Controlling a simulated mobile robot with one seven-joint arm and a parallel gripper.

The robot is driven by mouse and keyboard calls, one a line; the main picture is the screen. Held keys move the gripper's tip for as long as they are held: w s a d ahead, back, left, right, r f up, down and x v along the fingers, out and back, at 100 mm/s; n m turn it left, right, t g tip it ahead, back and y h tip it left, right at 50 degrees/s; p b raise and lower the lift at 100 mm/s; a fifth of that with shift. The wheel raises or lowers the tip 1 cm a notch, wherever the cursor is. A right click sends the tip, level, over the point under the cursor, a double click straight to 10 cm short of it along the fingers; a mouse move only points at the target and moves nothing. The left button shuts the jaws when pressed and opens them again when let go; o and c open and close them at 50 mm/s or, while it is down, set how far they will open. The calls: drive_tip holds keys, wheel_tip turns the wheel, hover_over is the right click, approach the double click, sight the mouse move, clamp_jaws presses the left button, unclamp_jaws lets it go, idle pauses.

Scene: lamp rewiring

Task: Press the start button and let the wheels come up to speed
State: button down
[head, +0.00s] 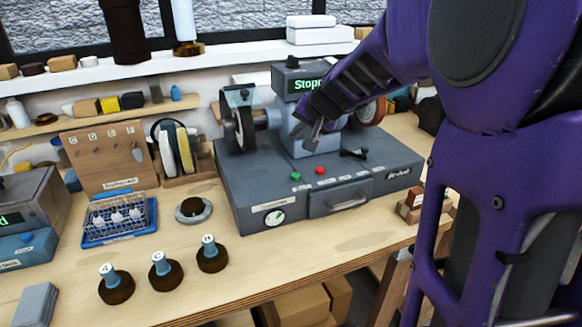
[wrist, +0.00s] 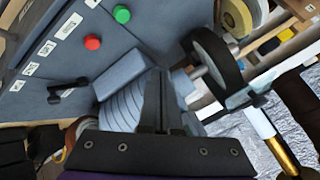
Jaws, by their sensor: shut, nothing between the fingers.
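The grey grinder (head: 240,185) stands on the bench; its display (head: 308,84) begins "Stopp", the rest hidden by my arm. The green start button (head: 296,176) and a red button (head: 320,170) sit on top near the front edge. Both show in the wrist view, green (wrist: 122,14) and red (wrist: 92,42). A dark wheel (head: 241,128) is on the left and a brownish wheel (head: 372,112) on the right, partly behind my arm. My gripper (head: 314,143) is shut and empty, by the motor housing, apart from the green button; its fingers show in the wrist view (wrist: 161,85).
A black lever (head: 354,153) sits right of the buttons. On the left stand a blue rack (head: 120,220), a wooden board with hooks (head: 105,155) and several round dark bases with grey posts (head: 162,270). The bench front is partly clear.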

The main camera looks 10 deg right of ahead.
sight(297, 177)
drive_tip(key=shift+f, duration=0.1)
idle(0.3)
wheel_tip(297, 177, down, 9)
drive_tip(key=b, duration=0.7)
drive_tip(key=shift+b, duration=0.35)
idle(1.5)
drive_tip(key=shift+f+b, duration=0.25)
drive_tip(key=shift+b, duration=0.35)
drive_tip(key=shift+f, duration=0.5)
idle(0.5)
drive_tip(key=shift+r, duration=0.15)
drive_tip(key=shift+r+p, duration=0.7)
drive_tip(key=shift+r, duration=0.1)
drive_tip(key=shift+r+p, duration=1.9)
drive_tip(key=shift+r, duration=0.55)
